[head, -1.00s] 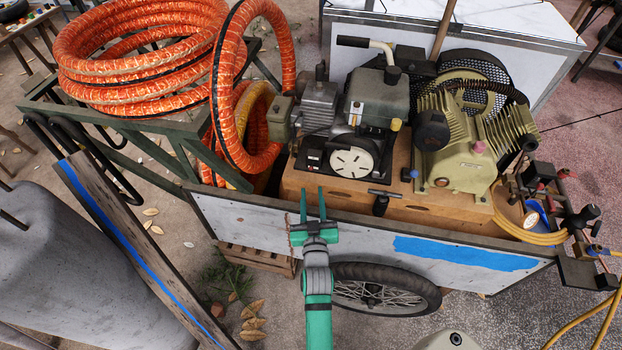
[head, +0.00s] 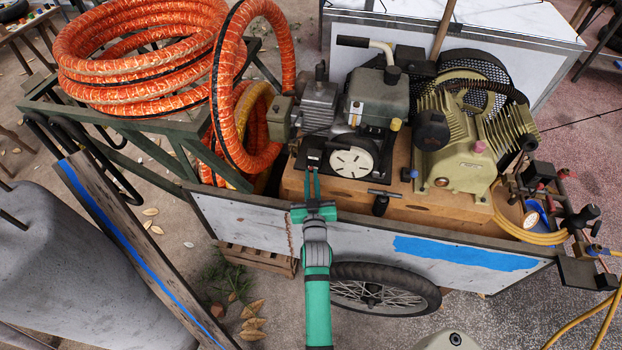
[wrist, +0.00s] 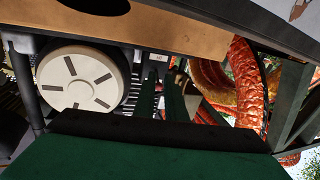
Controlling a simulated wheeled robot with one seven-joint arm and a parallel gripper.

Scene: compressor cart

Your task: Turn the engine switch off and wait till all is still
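The engine (head: 375,100) sits on the cart's wooden base, with a round white slotted starter cover (head: 352,161) on its front. The cover also shows in the wrist view (wrist: 82,78). A black panel with a small pale label (head: 313,158) is left of the cover; the switch itself is too small to make out for certain. My gripper (head: 313,174) points at this panel from the front. In the wrist view its two green fingers (wrist: 162,80) stand a narrow gap apart, close to a small pale label. I see nothing held between them. Contact cannot be told.
The cart's white side panel (head: 450,250) passes below my arm. The tan compressor pump (head: 460,150) and a T-handle (head: 382,194) are to the right. Orange hose (head: 140,60) is coiled at left, with a loop standing close to the engine. Leaves lie on the floor.

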